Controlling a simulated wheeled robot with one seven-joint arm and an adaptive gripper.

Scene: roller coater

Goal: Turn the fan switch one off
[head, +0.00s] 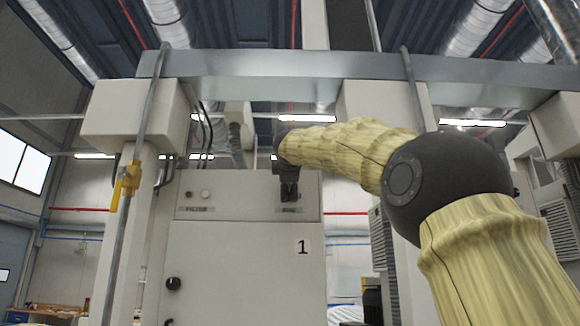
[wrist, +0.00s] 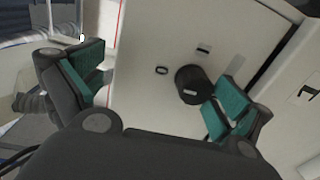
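A pale grey cabinet (head: 245,245) with a "1" label (head: 303,246) stands ahead in the head view. My gripper (head: 289,195) is in front of its upper right panel, above a small dark label (head: 289,210) too small to read. The gripper hides any switch there. In the wrist view my gripper (wrist: 155,92) is open, with its green finger pads wide apart. A round black knob (wrist: 193,85) with a pale mark lies between them, close to the right finger. I cannot tell whether that finger touches it. I take this knob for the fan switch.
Two small round fittings (head: 197,194) sit at the panel's upper left. A black door knob (head: 173,283) is lower left. A pipe with a yellow valve (head: 130,180) runs down at left. A metal beam (head: 270,64) crosses above. Pale columns flank the cabinet.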

